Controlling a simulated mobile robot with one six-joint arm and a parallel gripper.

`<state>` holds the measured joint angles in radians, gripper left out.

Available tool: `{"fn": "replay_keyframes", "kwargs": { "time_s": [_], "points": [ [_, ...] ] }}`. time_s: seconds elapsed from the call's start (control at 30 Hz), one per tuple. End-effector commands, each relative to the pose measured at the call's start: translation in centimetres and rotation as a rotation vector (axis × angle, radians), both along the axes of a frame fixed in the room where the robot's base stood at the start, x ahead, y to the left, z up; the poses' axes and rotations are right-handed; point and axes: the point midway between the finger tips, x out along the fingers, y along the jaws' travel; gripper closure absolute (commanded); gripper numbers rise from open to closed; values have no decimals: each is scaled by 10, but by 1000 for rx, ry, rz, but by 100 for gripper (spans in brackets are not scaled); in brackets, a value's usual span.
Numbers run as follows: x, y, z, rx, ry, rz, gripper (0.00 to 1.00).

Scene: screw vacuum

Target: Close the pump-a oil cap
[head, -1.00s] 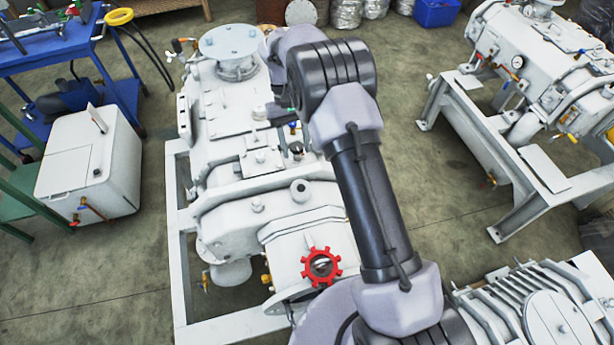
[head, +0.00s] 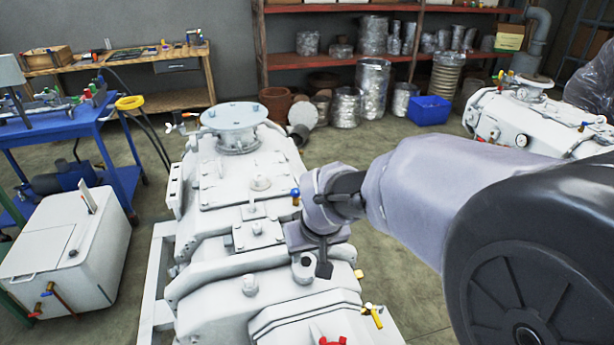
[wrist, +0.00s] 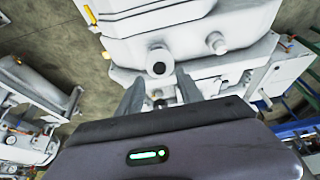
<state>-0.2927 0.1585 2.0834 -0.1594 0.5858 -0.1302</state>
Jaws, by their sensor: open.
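The white pump body (head: 205,265) fills the middle of the head view. On its near part stands a round grey fitting (head: 303,266) with a dark centre, which looks like the oil port or cap; I cannot tell which. It also shows in the wrist view (wrist: 158,62), just beyond my gripper (wrist: 160,88). There my two fingers are spread apart with nothing between them, pointing toward the fitting. In the head view my gripper (head: 318,258) is beside and above the fitting, and partly overlaps it. I cannot tell whether they touch.
A plain knob (head: 250,284) stands left of the fitting. A red handwheel (head: 334,341) is cut off at the bottom edge. A yellow-handled valve (head: 373,314) is at the right. The blue cart (head: 95,130) and a second pump (head: 530,122) stand apart, with floor between.

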Motion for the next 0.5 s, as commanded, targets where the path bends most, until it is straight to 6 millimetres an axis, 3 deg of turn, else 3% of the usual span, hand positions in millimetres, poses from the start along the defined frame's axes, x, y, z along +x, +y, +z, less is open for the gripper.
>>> {"fn": "replay_keyframes", "kwargs": {
  "time_s": [0.03,0.2,0.5],
  "points": [
    [4,1,-17,0,2,-1,56],
    [15,4,-41,0,2,-2,56],
    [19,5,-47,0,1,-1,56]
  ]
}}
